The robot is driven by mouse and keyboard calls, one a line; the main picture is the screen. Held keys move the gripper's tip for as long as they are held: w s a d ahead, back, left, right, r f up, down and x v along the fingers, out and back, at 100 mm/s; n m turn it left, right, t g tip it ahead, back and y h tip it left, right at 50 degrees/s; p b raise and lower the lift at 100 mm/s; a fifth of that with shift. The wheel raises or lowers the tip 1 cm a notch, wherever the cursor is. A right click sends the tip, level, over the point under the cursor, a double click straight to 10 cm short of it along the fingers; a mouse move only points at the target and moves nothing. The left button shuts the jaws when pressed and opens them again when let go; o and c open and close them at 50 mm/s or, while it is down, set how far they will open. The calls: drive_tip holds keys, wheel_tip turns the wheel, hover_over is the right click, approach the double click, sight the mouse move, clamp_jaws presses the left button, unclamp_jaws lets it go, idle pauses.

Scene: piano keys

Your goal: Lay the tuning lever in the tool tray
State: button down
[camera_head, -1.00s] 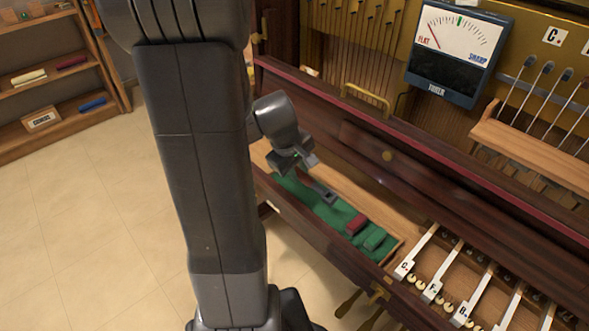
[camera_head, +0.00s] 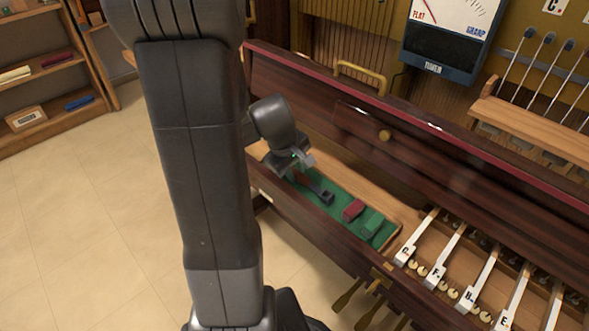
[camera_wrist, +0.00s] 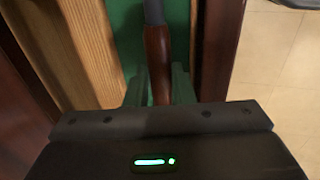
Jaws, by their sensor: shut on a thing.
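My gripper (camera_head: 297,166) is over the left part of the green-lined tool tray (camera_head: 345,196) in the piano's front. It is shut on the tuning lever, whose dark socket end (camera_head: 326,196) points right toward a red block. In the wrist view the lever's brown wooden handle (camera_wrist: 158,58) is between the fingers (camera_wrist: 158,88), with its grey shaft running away over the green lining (camera_wrist: 128,25). The lever is in or just above the tray; I cannot tell whether it touches the lining. My arm hides the tray's left end.
A red block (camera_head: 353,209) and a green block (camera_head: 372,226) lie in the tray's right part. Lettered white keys (camera_head: 437,262) are right of the tray. A wooden rail (camera_wrist: 88,50) and a dark wall (camera_wrist: 214,50) flank the lever in the wrist view.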

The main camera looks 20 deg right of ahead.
drive_tip(key=c, duration=1.2)
unclamp_jaws()
drive_tip(key=shift+o, duration=0.2)
drive_tip(key=p+v, duration=0.5)
drive_tip(key=v, duration=0.2)
drive_tip(key=shift+s+a+r, duration=0.2)
drive_tip(key=shift+s+a, duration=0.05)
drive_tip(key=shift+a, duration=0.2)
drive_tip(key=shift+f, duration=0.15)
